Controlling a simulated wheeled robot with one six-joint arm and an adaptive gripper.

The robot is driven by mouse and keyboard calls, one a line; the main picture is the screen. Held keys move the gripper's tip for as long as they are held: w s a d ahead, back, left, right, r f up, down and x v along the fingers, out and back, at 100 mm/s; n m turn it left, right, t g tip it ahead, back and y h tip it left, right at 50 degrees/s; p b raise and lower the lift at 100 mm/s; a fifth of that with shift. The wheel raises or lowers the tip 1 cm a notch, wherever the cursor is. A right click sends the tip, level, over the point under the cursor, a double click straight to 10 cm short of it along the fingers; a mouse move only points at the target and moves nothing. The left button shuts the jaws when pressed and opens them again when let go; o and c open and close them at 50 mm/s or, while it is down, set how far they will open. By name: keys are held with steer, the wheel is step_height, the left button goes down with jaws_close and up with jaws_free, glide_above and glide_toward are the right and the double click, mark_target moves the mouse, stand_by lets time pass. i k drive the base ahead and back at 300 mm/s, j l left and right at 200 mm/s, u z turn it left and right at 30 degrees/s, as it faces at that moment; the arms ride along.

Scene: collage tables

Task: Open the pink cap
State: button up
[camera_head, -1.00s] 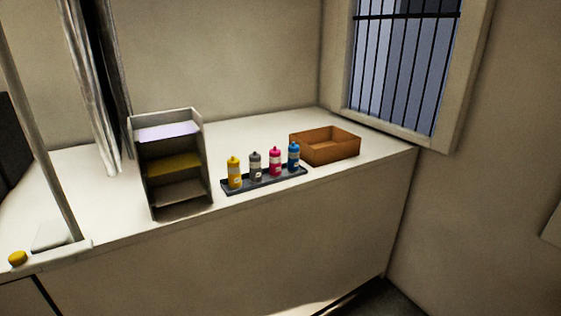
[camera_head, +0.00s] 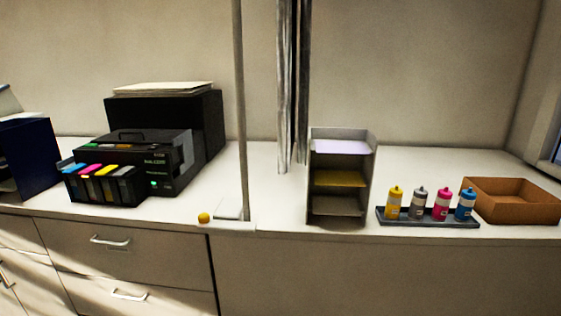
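A black printer (camera_head: 178,150) stands on the counter at the left. On its front left is an ink tank unit (camera_head: 115,190) with a row of small coloured caps, blue, pink and yellow among them. The pink cap (camera_head: 88,169) is small here and appears closed. A pink ink bottle (camera_head: 441,206) stands upright in a dark tray (camera_head: 430,222) at the right, between a grey bottle (camera_head: 418,204) and a blue bottle (camera_head: 465,206). A yellow bottle (camera_head: 394,205) stands at the tray's left end. My gripper is not in view.
A paper shelf (camera_head: 370,150) stands left of the bottle tray, and a brown open box (camera_head: 510,203) right of it. A thin pole (camera_head: 240,100) rises by the counter's front edge near a yellow knob (camera_head: 204,218). Drawers (camera_head: 120,260) lie below. Counter right of the printer is clear.

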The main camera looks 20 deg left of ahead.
mark_target(94, 167)
steer(key=u, duration=1.7)
steer(key=i+j, duration=0.45)
steer(key=i, duration=0.2)
steer(key=i+j, duration=0.5)
steer(key=i, duration=0.15)
steer(key=i+j, duration=0.45)
steer(key=i, duration=0.15)
steer(key=i+z, duration=0.05)
